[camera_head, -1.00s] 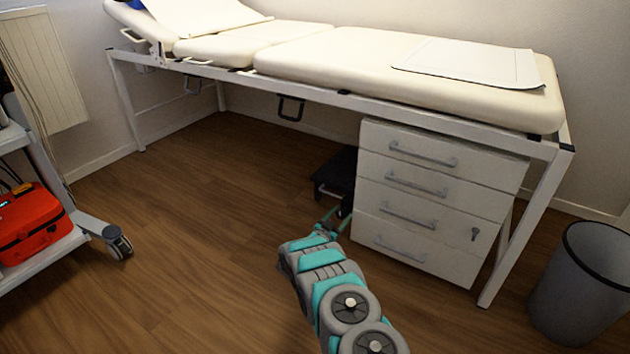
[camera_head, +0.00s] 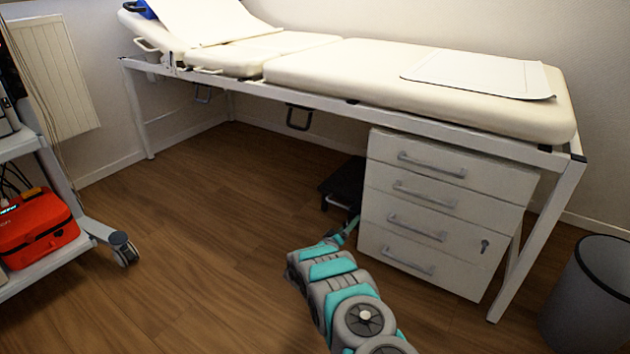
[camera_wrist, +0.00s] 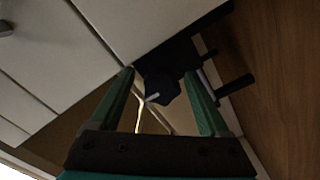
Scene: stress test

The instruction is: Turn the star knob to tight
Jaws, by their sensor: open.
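The star knob (camera_wrist: 161,87) shows in the wrist view as a dark lobed knob with a small pale mark near its lower left edge. It sits on a dark body under the couch, beside the drawer cabinet. My gripper (camera_wrist: 161,74) is open, with one green finger on either side of the knob. I cannot tell whether either finger touches it. In the head view my gripper (camera_head: 349,231) reaches toward the black step-like unit (camera_head: 343,184) left of the cabinet. The knob itself is not distinguishable there, and no tight marking is readable.
The white drawer cabinet (camera_head: 440,215) stands close to the right of my gripper. The examination couch (camera_head: 420,85) spans above. A grey bin (camera_head: 585,300) is at right, and a trolley with a red case (camera_head: 38,232) at left. Open wooden floor (camera_head: 190,240) lies between.

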